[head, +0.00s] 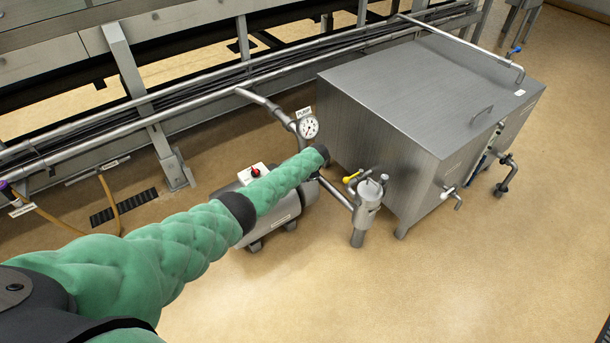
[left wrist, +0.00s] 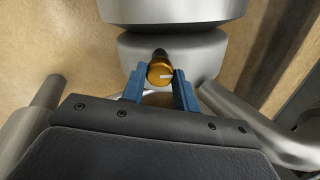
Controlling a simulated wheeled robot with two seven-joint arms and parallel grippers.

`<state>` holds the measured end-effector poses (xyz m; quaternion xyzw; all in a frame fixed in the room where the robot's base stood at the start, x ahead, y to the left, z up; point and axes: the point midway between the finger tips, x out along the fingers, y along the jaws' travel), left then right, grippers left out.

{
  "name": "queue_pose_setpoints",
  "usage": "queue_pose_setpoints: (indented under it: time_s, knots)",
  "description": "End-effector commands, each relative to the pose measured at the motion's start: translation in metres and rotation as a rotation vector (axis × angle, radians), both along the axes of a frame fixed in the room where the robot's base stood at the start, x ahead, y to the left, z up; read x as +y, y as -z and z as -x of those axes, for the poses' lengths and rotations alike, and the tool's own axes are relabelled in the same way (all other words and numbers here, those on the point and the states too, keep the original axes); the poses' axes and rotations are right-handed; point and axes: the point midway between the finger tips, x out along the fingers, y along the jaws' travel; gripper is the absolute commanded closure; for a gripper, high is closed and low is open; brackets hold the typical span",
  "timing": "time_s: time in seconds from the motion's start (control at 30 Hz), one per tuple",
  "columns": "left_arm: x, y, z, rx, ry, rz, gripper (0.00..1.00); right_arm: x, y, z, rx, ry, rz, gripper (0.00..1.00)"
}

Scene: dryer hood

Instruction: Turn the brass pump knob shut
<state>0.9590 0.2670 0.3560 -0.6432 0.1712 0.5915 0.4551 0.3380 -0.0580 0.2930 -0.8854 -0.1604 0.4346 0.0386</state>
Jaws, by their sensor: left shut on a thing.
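The brass pump knob (left wrist: 160,72) is round, with a pale line on its face, and shows in the left wrist view. My left gripper (left wrist: 160,84) has its two blue fingers on either side of the knob and is shut on it. Behind the knob is a grey metal body. In the head view my green-sleeved left arm reaches to the pump (head: 283,207), and its end hides the knob and the fingers. A round gauge (head: 308,128) under a PUMP label stands just beyond the arm's end. My right gripper is not in view.
A large steel cabinet (head: 400,110) stands right of the pump. A metal canister (head: 369,194) with a yellow-handled valve (head: 351,178) stands before it. Pipes run along the back. A red switch (head: 256,172) sits on the pump. The floor at the front right is clear.

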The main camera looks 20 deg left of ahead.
Motion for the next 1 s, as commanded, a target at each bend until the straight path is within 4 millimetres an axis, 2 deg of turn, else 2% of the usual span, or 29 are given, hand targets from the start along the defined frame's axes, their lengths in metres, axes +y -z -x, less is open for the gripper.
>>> queue_pose_setpoints:
  time_s: [0.07, 0.1, 0.2, 0.57, 1.0]
  knots:
    - [-0.002, 0.0, 0.0, -0.001, 0.002, 0.002, 0.93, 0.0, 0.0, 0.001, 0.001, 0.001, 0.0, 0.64]
    - [-0.002, 0.0, 0.0, -0.001, 0.002, 0.002, 0.66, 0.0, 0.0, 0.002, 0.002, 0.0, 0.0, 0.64]
    - [-0.002, 0.0, 0.0, -0.001, 0.002, 0.001, 0.48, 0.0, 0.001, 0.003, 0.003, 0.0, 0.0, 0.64]
    - [-0.002, -0.004, 0.0, -0.001, 0.001, 0.002, 0.48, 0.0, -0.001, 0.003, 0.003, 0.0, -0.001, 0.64]
    - [-0.02, -0.054, 0.013, -0.003, 0.003, 0.001, 0.48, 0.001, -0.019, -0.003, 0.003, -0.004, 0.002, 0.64]
